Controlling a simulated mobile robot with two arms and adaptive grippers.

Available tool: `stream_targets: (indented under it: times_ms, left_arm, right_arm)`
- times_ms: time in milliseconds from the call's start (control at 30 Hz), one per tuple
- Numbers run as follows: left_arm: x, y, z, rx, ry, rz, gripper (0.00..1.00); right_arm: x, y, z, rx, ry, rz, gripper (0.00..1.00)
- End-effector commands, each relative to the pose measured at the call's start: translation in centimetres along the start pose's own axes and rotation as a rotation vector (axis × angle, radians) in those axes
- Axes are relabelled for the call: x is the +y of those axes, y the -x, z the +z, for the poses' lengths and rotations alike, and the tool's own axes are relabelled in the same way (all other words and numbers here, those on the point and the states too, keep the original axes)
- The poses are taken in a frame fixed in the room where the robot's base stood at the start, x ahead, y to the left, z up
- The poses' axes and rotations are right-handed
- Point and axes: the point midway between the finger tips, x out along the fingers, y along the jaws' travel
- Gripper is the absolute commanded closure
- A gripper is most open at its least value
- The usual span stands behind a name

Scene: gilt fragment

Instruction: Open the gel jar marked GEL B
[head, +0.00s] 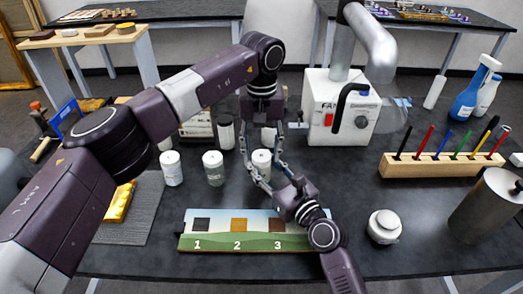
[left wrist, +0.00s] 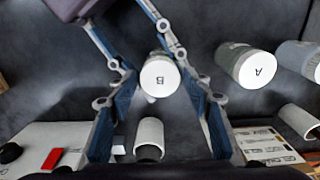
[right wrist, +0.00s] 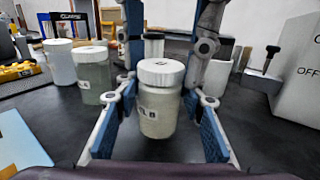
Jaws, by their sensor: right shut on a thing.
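The GEL B jar (head: 262,158) stands upright on the dark bench with its white lid on. In the right wrist view the jar (right wrist: 158,115) shows part of its label, ending in B. My right gripper (head: 262,172) reaches in low from the front and is shut on the jar body; its pads (right wrist: 160,130) flank it. My left gripper (head: 265,150) points down from above, open, with its fingers on either side above the lid. In the left wrist view the lid (left wrist: 159,77), marked B, lies between its fingers (left wrist: 162,125), apart from them.
Two similar jars stand left of it, one greenish (head: 213,168) and one white (head: 171,168). A strip numbered 1 to 3 (head: 240,242) lies in front. A white box (head: 340,120) stands behind right, a pen rack (head: 440,168) at right and a round white pot (head: 383,227) at front right.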

Motion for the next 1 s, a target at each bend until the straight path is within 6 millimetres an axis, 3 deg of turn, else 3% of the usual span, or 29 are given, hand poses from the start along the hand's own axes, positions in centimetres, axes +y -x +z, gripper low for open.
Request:
stream_targets:
  times_ms: [367, 700, 967, 1000]
  left_arm:
    - [0.0, 0.2, 0.0, 0.001, 0.0, 0.0, 0.45]
    - [0.0, 4.1, 0.0, 0.002, 0.001, -0.001, 0.45]
    - [0.0, 4.5, 0.0, -0.001, 0.0, 0.0, 0.45]
    - [0.0, 4.5, 0.0, 0.0, 0.0, 0.0, 0.45]
  right_arm:
    - [0.0, 0.0, 0.0, 0.0, 0.0, 0.0, 1.0]
    - [0.0, 0.0, 0.0, 0.0, 0.0, 0.0, 1.0]
    - [0.0, 0.0, 0.0, -0.001, 0.0, 0.0, 1.0]
    - [0.0, 0.0, 0.0, -0.001, 0.0, 0.0, 0.59]
